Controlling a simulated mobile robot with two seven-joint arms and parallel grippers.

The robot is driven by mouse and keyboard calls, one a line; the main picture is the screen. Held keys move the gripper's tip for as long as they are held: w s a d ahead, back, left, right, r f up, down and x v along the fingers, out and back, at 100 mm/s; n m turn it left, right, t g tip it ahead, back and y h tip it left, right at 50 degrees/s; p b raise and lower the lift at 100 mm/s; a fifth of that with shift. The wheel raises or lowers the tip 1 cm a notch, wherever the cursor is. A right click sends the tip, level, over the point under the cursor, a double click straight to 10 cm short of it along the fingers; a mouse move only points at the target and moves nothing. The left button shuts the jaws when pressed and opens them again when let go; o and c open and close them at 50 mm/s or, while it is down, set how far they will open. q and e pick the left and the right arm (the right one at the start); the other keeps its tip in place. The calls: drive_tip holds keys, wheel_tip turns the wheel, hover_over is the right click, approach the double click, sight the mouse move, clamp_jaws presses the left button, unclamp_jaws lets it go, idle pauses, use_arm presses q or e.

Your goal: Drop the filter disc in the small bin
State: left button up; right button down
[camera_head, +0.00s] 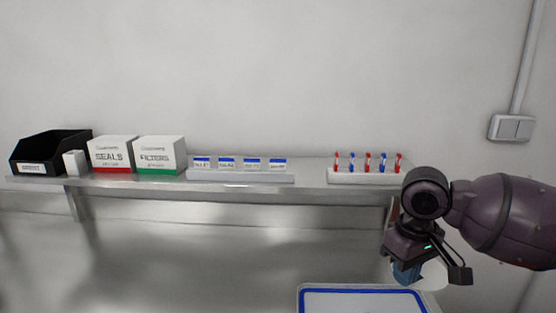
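My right gripper (434,276) hangs at the right of the head view, below and in front of the shelf's right end. A white, round-edged piece (434,278), possibly the filter disc, shows at its fingers, with a blue part (405,274) at its left side. The gripper partly covers the white piece, and I cannot tell whether the fingers hold it. A black open bin (62,150) with a white label stands at the shelf's far left. A small white container (74,163) stands next to it. My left gripper is out of view.
The metal shelf (310,180) also carries a SEALS box (112,153), a FILTERS box (160,154), several small blue-topped labelled holders (227,163) and a white rack (362,177) of red and blue pieces. A blue-edged tray (304,302) is at the bottom. A wall switch (511,128) is at right.

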drive_tip(key=f+m, duration=0.1)
drive_tip(key=f, duration=0.2)
drive_tip(key=s+a+f+m, duration=0.1)
drive_tip(key=f+m, duration=0.1)
drive_tip(key=f, duration=0.1)
drive_tip(key=a+f+m, duration=0.1)
drive_tip(key=f, duration=0.2)
drive_tip(key=shift+s+a+f+m, duration=0.15)
drive_tip(key=shift+s+f+m, duration=0.1)
drive_tip(key=shift+s+m, duration=0.05)
drive_tip(key=shift+s+f, duration=0.2)
